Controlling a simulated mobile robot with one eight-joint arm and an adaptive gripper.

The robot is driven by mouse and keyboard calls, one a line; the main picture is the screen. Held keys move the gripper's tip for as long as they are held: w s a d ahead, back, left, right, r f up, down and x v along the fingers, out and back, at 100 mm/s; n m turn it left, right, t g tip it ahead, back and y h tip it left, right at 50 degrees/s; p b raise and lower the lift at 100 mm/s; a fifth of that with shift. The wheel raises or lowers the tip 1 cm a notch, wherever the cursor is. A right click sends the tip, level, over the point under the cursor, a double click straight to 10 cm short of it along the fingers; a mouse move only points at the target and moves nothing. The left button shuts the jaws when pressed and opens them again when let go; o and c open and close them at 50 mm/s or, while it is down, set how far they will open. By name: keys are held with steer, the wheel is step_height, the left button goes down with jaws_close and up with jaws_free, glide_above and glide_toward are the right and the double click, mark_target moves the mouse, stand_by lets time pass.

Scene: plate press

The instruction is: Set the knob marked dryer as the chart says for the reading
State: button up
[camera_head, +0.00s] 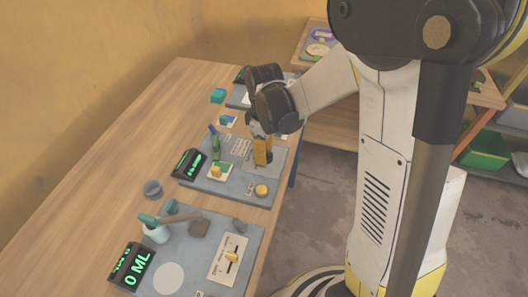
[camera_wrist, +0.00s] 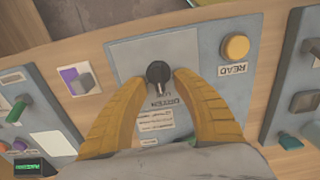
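A black knob (camera_wrist: 158,73) with a pale pointer stands on a light plate in the wrist view; the upside-down lettering by it is too blurred to read surely. My gripper (camera_wrist: 159,76) has its yellow fingers on both sides of the knob, with gaps visible, so it looks open around it. In the head view my gripper (camera_head: 263,158) is low over the middle panel (camera_head: 235,192) and hides the knob. Small printed strips (camera_wrist: 156,120) lie beside the knob, possibly the chart; their text is unreadable. A green-lit display (camera_head: 188,163) stands at the panel's left, its reading unclear.
A yellow button (camera_wrist: 236,46) marked READ is on the same panel. The table's left side is clear.

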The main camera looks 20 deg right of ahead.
step_height(320, 180, up, 12)
stand_by(0.6)
steer(key=s+r+m+t, duration=0.4)
steer(key=s+m+t, duration=0.3)
steer(key=s+m, duration=0.3)
steer(key=shift+s+d+m, duration=0.4)
steer(key=shift+s, duration=1.15)
stand_by(3.9)
